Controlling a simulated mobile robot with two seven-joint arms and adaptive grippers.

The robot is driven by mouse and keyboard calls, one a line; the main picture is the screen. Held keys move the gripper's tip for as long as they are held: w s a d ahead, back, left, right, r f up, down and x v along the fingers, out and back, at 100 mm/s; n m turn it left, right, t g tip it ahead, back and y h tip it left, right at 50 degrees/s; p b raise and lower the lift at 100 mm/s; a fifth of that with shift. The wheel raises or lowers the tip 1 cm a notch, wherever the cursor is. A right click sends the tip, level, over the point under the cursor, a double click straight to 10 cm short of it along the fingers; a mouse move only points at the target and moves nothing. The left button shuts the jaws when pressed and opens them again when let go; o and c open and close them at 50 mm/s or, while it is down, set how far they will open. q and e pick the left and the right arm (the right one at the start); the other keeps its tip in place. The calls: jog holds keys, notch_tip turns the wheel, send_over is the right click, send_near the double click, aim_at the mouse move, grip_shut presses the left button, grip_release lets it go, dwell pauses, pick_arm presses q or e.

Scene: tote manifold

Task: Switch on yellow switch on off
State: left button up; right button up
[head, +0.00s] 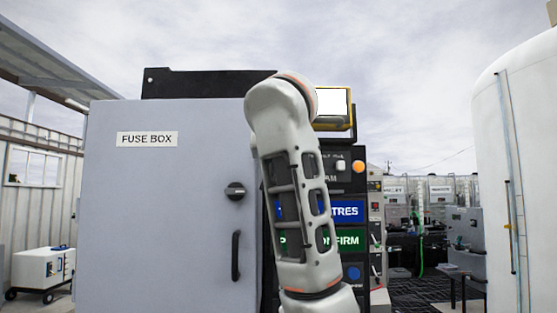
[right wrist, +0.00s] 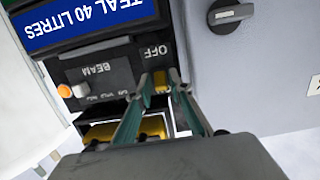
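The yellow switch (right wrist: 161,82) is a small yellow piece beside the OFF label on the dark panel (right wrist: 101,72) in the right wrist view. My right gripper (right wrist: 160,79) has its two green-grey fingers apart, with their tips on either side of the switch. I cannot tell whether the fingers touch it. In the head view my arm stands in front of the panel (head: 358,183), and it hides the switch and the right gripper. My left gripper is in neither view.
The grey fuse box door (head: 160,220), with a black knob (head: 235,191) and handle (head: 236,255), is left of my arm. A yellow-framed screen (head: 334,103) tops the panel. An orange lamp (head: 358,166) is on the panel. A white tank (head: 505,180) is at right.

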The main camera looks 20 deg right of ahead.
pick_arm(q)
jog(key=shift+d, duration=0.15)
pick_arm(e)
jog(key=shift+o, duration=0.3)
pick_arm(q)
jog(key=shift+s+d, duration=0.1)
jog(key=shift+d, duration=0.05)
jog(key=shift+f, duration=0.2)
